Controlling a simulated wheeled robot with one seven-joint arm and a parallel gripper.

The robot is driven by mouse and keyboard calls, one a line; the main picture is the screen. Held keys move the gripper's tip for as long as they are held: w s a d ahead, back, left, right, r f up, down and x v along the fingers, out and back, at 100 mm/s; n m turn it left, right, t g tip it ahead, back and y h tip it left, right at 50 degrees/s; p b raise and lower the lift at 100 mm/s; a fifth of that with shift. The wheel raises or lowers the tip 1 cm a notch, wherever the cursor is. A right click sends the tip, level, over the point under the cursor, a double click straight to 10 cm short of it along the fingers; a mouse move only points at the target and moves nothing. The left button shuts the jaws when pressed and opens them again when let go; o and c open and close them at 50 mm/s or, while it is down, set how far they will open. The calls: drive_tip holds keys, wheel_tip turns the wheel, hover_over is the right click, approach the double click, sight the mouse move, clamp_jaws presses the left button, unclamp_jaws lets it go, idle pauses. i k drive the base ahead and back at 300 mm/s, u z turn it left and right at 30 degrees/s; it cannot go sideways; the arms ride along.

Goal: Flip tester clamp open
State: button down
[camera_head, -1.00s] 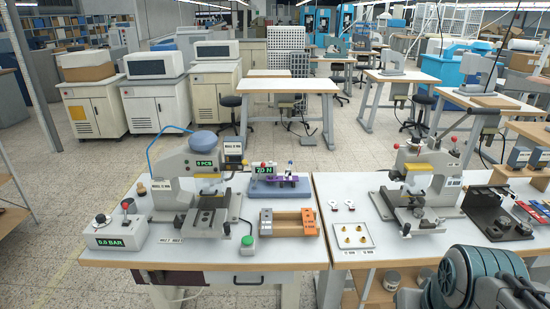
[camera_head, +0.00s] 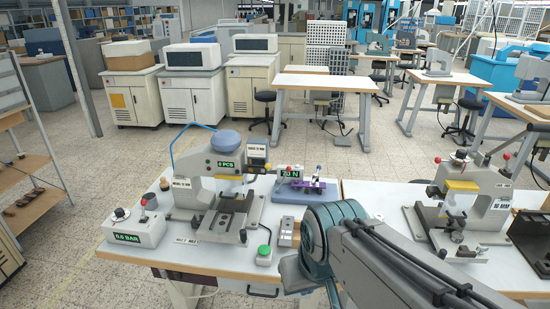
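The tester (camera_head: 303,198) is a small blue-grey unit at the back right of the left table, with a green "20 N" display (camera_head: 291,174). A purple part (camera_head: 311,188) lies across it, and its small clamp (camera_head: 318,172) stands at its right end. The clamp is too small to tell whether it is open or shut. My arm reaches in from the lower right, and its teal joint is in front of the tester, nearer the camera. My gripper is out of view or hidden behind my arm.
A stamping press (camera_head: 222,185) stands left of the tester, with a "0.0 BAR" box (camera_head: 137,229) at the table's left. A green button (camera_head: 264,251) sits near the front edge. Another press (camera_head: 465,205) stands on the right table.

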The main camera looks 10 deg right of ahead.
sight(315, 175)
drive_tip(key=z, duration=0.1)
drive_tip(key=i, duration=1)
drive_tip(key=z, duration=0.6)
